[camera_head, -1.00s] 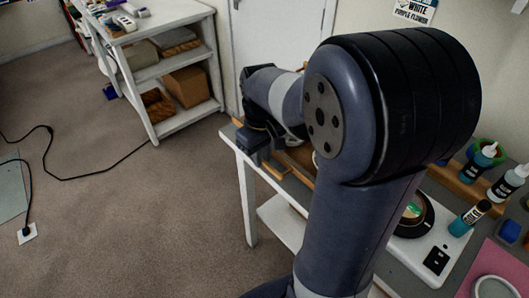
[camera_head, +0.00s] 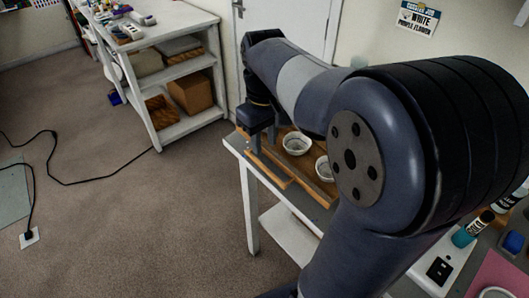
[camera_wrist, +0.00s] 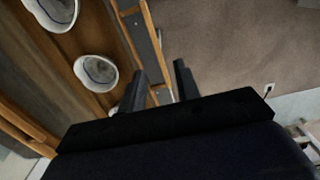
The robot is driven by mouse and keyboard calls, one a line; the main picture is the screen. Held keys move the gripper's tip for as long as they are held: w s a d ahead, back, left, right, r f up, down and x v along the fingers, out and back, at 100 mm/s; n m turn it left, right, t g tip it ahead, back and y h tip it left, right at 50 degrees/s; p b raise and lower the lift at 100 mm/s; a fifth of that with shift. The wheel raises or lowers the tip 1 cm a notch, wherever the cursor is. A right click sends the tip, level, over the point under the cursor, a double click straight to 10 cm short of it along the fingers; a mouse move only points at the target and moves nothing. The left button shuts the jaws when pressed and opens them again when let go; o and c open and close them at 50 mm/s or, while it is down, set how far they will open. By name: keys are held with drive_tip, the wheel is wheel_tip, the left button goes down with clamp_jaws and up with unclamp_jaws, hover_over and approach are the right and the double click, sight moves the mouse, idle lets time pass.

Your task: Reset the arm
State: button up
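My gripper (camera_head: 262,142) hangs at the far left corner of the workbench, beside the wooden tray. In the wrist view my gripper (camera_wrist: 160,72) shows two dark fingers standing apart with nothing between them, so it is open and empty. The fingers are over the tray's edge, with carpet beyond. My arm is bent, and its large elbow joint covers much of the bench in the head view.
The wooden tray (camera_head: 272,171) holds white cups (camera_head: 296,143), which also show in the wrist view (camera_wrist: 97,73). A teal bottle (camera_head: 466,235) stands at right. A white shelf unit (camera_head: 181,134) stands at back left. The carpet between is mostly clear.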

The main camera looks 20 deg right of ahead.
sight(266, 169)
wheel_tip(266, 169, up, 2)
drive_tip(key=shift+r, duration=0.1)
idle(0.4)
wheel_tip(266, 169, down, 10)
drive_tip(key=shift+f, duration=0.2)
drive_tip(key=shift+d+f, duration=0.2)
drive_tip(key=shift+f, duration=0.1)
drive_tip(key=shift+w+d+r, duration=0.1)
drive_tip(key=shift+w+d, duration=0.2)
drive_tip(key=shift+d, duration=0.25)
